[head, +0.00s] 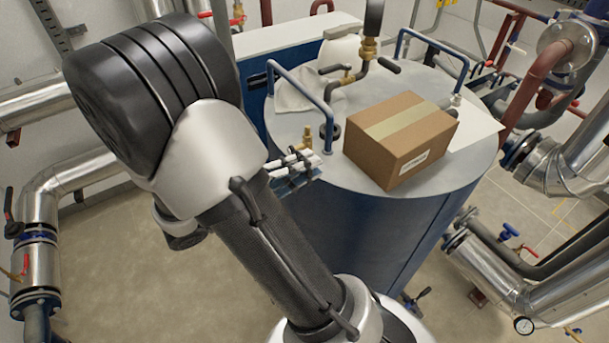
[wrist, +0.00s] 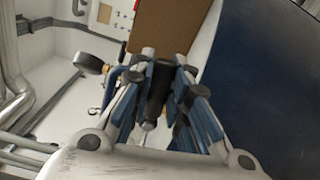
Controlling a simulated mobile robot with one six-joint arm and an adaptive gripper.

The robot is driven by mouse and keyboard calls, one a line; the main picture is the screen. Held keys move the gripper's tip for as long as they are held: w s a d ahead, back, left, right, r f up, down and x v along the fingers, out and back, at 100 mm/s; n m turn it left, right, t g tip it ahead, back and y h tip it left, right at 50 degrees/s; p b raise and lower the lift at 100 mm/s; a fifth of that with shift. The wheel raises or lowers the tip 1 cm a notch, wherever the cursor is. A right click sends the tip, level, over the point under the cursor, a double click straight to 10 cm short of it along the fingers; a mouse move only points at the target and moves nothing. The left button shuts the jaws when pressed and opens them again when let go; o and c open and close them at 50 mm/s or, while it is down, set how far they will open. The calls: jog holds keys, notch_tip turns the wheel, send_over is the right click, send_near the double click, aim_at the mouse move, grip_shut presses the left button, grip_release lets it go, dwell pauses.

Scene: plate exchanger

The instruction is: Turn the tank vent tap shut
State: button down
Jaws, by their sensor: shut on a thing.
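The tank vent tap shows as a small brass fitting (head: 305,135) near the front left rim of the blue tank's grey top. My gripper (head: 311,160) is beside it at the rim, mostly edge-on in the head view. In the wrist view my gripper (wrist: 158,85) is shut on a dark lever-like handle (wrist: 157,92), which stands between its fingers. The handle looks like the tap's lever; its join to the brass body is hidden by the fingers.
A cardboard box (head: 402,140) stands on the tank top (head: 350,178), just right of my gripper. Other brass valves and pipes stand further back. The floor left of the tank is clear.

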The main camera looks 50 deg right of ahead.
jog(key=shift+f+m+b, duration=0.55)
jog(key=shift+m+b, duration=0.25)
jog(key=shift+b, duration=0.2)
jog(key=c, duration=1.5)
grip_release()
jog(key=v, duration=1.2)
jog(key=shift+r, duration=0.1)
